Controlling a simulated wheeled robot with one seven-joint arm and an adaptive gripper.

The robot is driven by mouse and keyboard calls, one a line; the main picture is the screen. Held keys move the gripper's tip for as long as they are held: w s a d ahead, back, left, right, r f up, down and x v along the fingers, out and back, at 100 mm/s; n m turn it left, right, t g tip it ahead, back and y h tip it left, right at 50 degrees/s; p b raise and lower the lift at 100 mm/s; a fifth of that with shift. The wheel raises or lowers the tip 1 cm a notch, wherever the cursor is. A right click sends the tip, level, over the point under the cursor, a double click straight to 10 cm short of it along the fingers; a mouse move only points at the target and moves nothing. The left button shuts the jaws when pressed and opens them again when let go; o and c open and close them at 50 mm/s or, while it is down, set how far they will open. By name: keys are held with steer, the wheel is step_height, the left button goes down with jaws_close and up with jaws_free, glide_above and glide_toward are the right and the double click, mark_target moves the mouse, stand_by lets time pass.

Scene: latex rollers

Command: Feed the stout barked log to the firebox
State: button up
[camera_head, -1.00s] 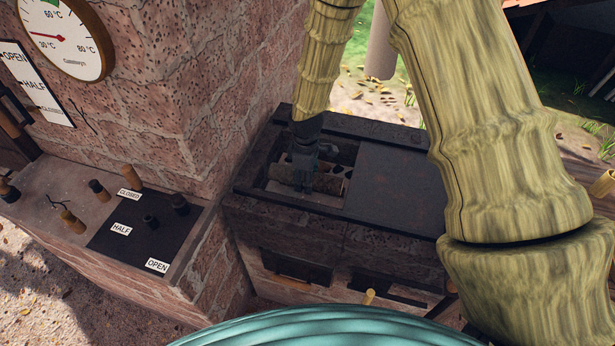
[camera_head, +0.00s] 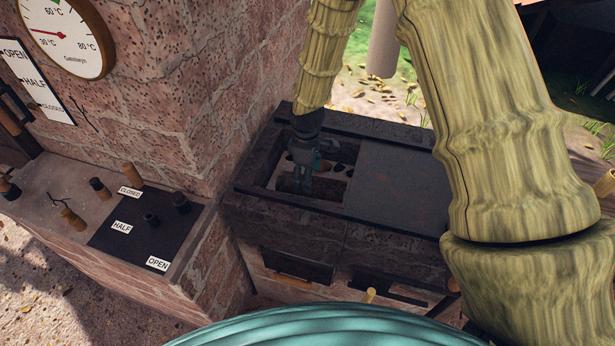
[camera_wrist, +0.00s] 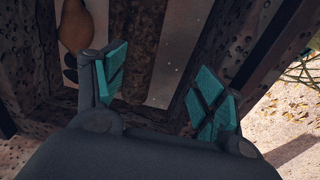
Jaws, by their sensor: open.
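The firebox (camera_head: 384,196) is a dark stone box with an open hatch on its left half. My gripper (camera_head: 310,170) reaches down into this opening. A dark, rough-barked log (camera_head: 292,183) lies low inside, near the front wall. In the wrist view the barked log (camera_wrist: 145,48) lies beyond my fingers, nearer the left one, on a pale floor. My gripper (camera_wrist: 162,78) shows both teal-padded fingers spread wide, with nothing held between them. The log's ends are partly hidden by the gripper and the walls.
Firebox walls stand close around my gripper. A rounded orange-brown thing (camera_wrist: 76,25) and dark holes or lumps lie beside the log. A ledge with pegs and a dark panel (camera_head: 140,230) marked closed, half and open stands left, under a dial (camera_head: 65,35).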

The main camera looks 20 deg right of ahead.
step_height(320, 180, up, 11)
steer(key=shift+f, duration=0.15)
steer(key=shift+s, duration=0.1)
